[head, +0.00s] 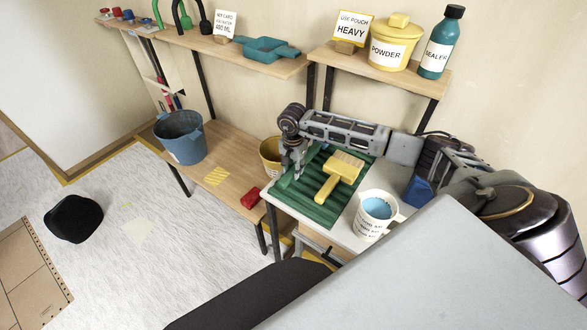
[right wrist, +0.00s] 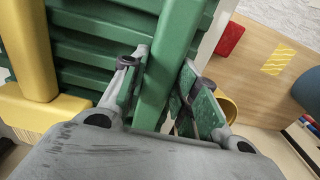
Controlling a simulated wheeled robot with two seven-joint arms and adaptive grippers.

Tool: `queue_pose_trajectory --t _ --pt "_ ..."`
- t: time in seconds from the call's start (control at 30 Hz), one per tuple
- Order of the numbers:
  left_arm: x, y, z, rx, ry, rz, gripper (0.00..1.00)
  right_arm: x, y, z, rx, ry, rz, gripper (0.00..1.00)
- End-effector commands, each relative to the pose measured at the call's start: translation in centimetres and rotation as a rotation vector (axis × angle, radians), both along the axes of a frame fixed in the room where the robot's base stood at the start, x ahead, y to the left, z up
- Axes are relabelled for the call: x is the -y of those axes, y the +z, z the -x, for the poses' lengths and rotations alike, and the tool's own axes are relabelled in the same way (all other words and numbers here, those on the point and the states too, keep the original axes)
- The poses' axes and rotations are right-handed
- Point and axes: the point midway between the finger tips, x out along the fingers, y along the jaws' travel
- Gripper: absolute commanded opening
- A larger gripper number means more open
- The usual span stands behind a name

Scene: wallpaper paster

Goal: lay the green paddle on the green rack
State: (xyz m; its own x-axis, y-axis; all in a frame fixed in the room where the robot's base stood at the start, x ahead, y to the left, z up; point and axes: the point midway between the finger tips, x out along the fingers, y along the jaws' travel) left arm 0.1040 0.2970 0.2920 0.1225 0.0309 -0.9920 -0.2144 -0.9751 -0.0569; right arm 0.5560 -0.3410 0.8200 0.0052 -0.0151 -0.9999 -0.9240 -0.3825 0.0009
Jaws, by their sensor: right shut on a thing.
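The green rack (head: 308,203) is a slatted panel on the white table; its slats also show in the right wrist view (right wrist: 85,50). A yellow T-shaped tool (head: 341,172) lies on it. My right gripper (head: 297,172) is low at the rack's left side in the head view. In the right wrist view its fingers (right wrist: 160,95) are shut on a green bar (right wrist: 172,60). I cannot tell whether this bar is the green paddle's handle or the rack's rim. No separate green paddle shows clearly on the rack. My left gripper is not in view.
A white cup (head: 371,222) of blue liquid stands right of the rack. A red block (head: 250,197) and a blue bucket (head: 180,143) are on the lower wooden bench. A teal tool (head: 268,50) lies on the wall shelf.

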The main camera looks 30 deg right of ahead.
Motion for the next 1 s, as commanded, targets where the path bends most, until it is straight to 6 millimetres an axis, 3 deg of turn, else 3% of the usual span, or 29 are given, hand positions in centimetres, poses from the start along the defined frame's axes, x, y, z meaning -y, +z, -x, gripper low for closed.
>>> queue_pose_trajectory --t 0.13,0.17,0.33,0.57,0.67,0.77,1.0 --pt "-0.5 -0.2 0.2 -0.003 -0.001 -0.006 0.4 0.0 -0.2 0.0 0.001 0.0 0.001 0.0" --pt "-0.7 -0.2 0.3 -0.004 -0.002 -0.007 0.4 0.0 -0.1 0.0 0.001 0.0 0.0 0.34" --pt "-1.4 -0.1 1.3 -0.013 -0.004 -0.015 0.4 0.0 -0.1 0.0 0.001 0.0 0.0 0.55" --pt "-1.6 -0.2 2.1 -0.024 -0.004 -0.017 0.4 0.0 -0.1 0.0 0.0 0.0 0.0 0.55" --pt "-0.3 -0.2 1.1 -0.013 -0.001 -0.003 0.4 0.0 -0.1 0.0 0.0 0.0 0.0 0.55" --pt "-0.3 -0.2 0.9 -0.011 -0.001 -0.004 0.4 0.0 0.1 0.0 0.001 0.0 0.0 0.55" --pt "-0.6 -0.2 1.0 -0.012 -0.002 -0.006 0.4 0.0 1.9 -0.1 0.002 0.0 0.0 0.55"
